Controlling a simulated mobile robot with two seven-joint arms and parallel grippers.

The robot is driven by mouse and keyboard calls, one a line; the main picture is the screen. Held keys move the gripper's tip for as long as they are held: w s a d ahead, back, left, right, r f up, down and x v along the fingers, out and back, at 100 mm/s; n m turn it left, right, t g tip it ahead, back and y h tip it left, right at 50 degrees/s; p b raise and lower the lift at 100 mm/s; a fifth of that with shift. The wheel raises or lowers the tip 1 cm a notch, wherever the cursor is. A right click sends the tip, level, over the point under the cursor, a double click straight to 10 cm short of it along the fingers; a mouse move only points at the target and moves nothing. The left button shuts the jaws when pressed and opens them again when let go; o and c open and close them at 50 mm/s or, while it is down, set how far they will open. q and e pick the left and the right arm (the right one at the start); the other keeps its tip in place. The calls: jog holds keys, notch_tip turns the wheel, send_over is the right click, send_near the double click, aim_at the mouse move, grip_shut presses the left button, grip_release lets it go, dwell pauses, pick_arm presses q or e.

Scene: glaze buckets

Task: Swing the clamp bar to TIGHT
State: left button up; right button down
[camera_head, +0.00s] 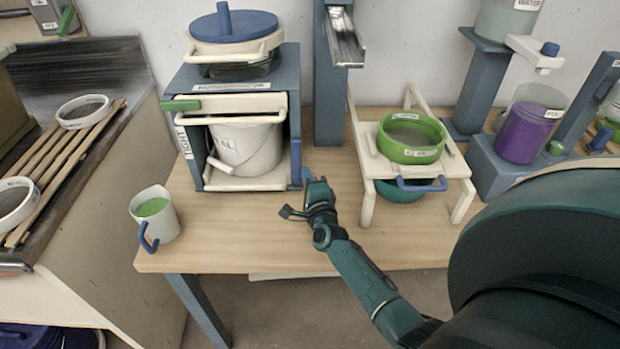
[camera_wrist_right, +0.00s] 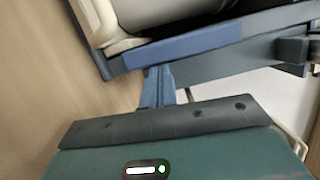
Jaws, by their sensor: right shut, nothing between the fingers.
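A blue-grey press frame (camera_head: 190,80) stands on the wooden table around a white bucket (camera_head: 250,148). A label on its left side, partly cut off by the angle, seems to read TIGHT (camera_head: 183,138). A blue bar (camera_head: 296,160) at the frame's front right looks like the clamp bar; a blue bar also shows in the wrist view (camera_wrist_right: 190,46). My right gripper (camera_head: 307,176) is shut and empty, just right of that bar. In the wrist view its fingertips (camera_wrist_right: 158,75) are at the bar's edge; contact is not certain. My left gripper is not in view.
A white bar with a green grip (camera_head: 180,105) crosses above the bucket. A mug (camera_head: 155,218) with green glaze stands at the table's left. A white stand with a green sieve (camera_head: 411,138) is right of my gripper. The table front is clear.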

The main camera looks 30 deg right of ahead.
aim_at(293, 173)
jog(key=shift+w+a+f+m+b, duration=0.3)
jog(key=shift+a+m+b, duration=0.25)
jog(key=shift+b, duration=0.4)
jog(key=shift+w+a+f+m+b, duration=0.1)
jog(key=shift+w+a+m+b, duration=0.15)
jog(key=shift+m+b, duration=0.5)
jog(key=shift+w+a+m+t+h+b, duration=0.3)
jog(key=shift+a+m+t+b, duration=0.1)
jog(key=shift+a+m+b, duration=0.3)
jog(key=shift+w+a+r, duration=0.15)
jog(key=shift+r, duration=0.1)
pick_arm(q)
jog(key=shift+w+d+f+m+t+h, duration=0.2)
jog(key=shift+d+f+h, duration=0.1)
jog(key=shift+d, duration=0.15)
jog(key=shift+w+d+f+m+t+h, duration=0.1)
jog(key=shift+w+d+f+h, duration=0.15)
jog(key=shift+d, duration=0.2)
pick_arm(e)
jog(key=shift+a, duration=0.1)
jog(key=shift+w, duration=0.1)
jog(key=shift+r, duration=0.1)
